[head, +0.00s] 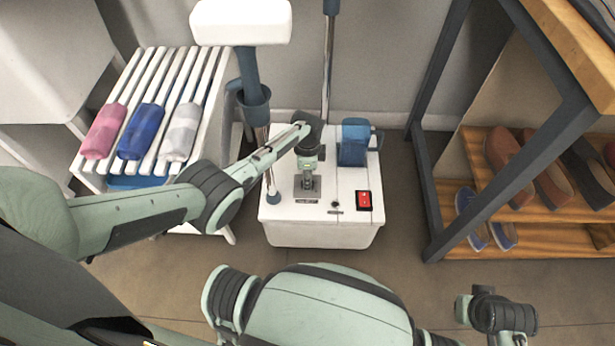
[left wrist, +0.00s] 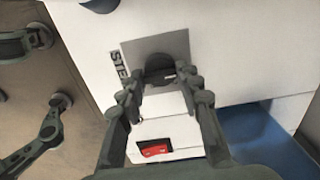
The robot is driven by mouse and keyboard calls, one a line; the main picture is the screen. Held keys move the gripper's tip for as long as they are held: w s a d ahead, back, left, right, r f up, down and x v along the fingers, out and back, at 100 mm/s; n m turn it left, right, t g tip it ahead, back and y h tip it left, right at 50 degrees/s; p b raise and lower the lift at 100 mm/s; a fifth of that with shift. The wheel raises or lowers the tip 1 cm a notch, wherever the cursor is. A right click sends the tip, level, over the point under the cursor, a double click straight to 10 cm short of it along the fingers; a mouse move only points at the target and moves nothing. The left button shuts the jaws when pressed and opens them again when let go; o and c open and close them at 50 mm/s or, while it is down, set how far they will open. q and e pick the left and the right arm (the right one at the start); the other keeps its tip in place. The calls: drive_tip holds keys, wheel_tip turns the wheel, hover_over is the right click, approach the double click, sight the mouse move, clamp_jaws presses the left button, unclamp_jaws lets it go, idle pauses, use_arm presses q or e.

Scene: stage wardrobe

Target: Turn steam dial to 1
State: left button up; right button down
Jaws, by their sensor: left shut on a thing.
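The steam dial (left wrist: 160,68) is a dark round knob on a grey square plate (head: 313,190) on top of the white steamer base (head: 318,233). My left gripper (head: 308,176) points down over that plate. In the left wrist view its fingers (left wrist: 164,88) stand on either side of the dial, shut on it. Part of a printed label beside the plate reads "STE". The dial's numbers and setting cannot be read, and in the head view the gripper hides the knob. My right gripper (left wrist: 52,70) is at the left wrist view's left edge, its two fingers apart and empty.
A red switch (head: 363,200) and a blue tank (head: 354,143) are on the steamer base. A metal pole (head: 328,65) rises behind it. A white slatted rack (head: 204,78) with rolled cloths stands left. A shoe shelf (head: 465,252) stands right. Floor in front is bare.

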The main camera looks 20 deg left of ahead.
use_arm(q)
drive_tip(key=o, duration=1.2)
drive_tip(key=shift+c, duration=0.2)
wheel_tip(320, 180, up, 12)
drive_tip(key=shift+s, duration=0.1)
